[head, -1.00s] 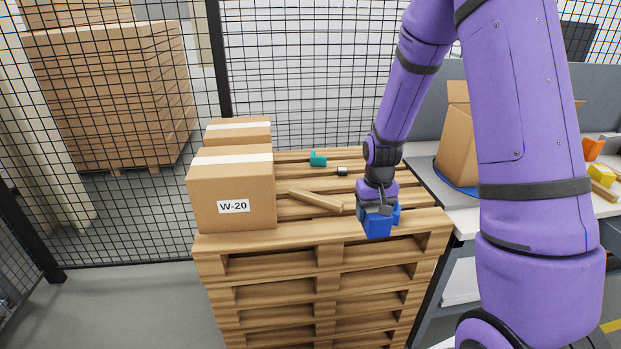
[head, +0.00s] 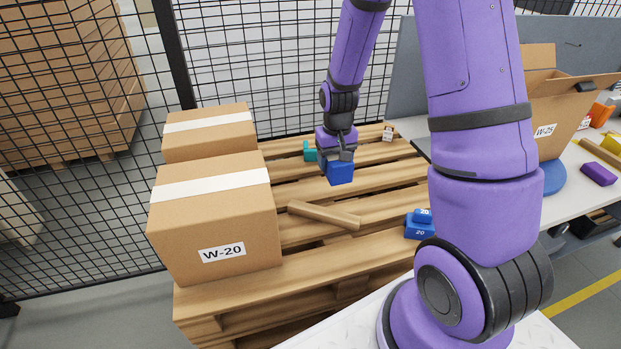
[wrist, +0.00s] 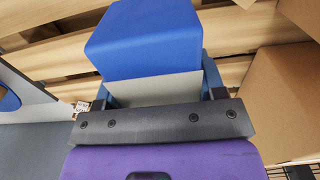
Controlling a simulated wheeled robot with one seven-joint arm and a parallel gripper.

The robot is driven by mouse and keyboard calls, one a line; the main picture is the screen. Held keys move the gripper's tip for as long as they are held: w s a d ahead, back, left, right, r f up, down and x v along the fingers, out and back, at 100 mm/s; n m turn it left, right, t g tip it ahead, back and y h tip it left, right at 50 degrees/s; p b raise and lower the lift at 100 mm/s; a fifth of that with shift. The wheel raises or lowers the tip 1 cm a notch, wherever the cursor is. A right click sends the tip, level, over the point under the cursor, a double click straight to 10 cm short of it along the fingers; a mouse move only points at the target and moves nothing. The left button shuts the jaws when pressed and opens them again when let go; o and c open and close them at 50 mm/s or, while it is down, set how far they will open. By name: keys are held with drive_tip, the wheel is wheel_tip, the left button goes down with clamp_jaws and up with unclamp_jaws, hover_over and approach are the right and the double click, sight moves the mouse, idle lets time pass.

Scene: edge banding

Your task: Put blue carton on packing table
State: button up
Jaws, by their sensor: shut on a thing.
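My gripper (head: 338,158) is shut on the blue carton (head: 341,174), over the middle of the pallet. The blue carton (wrist: 145,38) fills the space between the fingers in the wrist view. I cannot tell whether it touches the slats. The packing table (head: 590,215) is at the right, partly hidden behind my arm. Its pale top carries an open brown box, a blue disc and small coloured pieces.
Two brown boxes (head: 213,222) stand on the pallet's left. A wooden bar (head: 324,215), blue weights marked 20 (head: 420,229) and a teal piece (head: 310,151) lie on the pallet (head: 385,195). The open box (head: 560,115) stands on the table. A mesh fence (head: 255,55) is behind.

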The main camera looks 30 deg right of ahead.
wheel_tip(320, 180, down, 6)
drive_tip(key=shift+w+r, duration=0.1)
drive_tip(key=shift+w, duration=0.05)
drive_tip(key=shift+f, duration=2.05)
drive_tip(key=shift+f, duration=0.15)
drive_tip(key=o, duration=1)
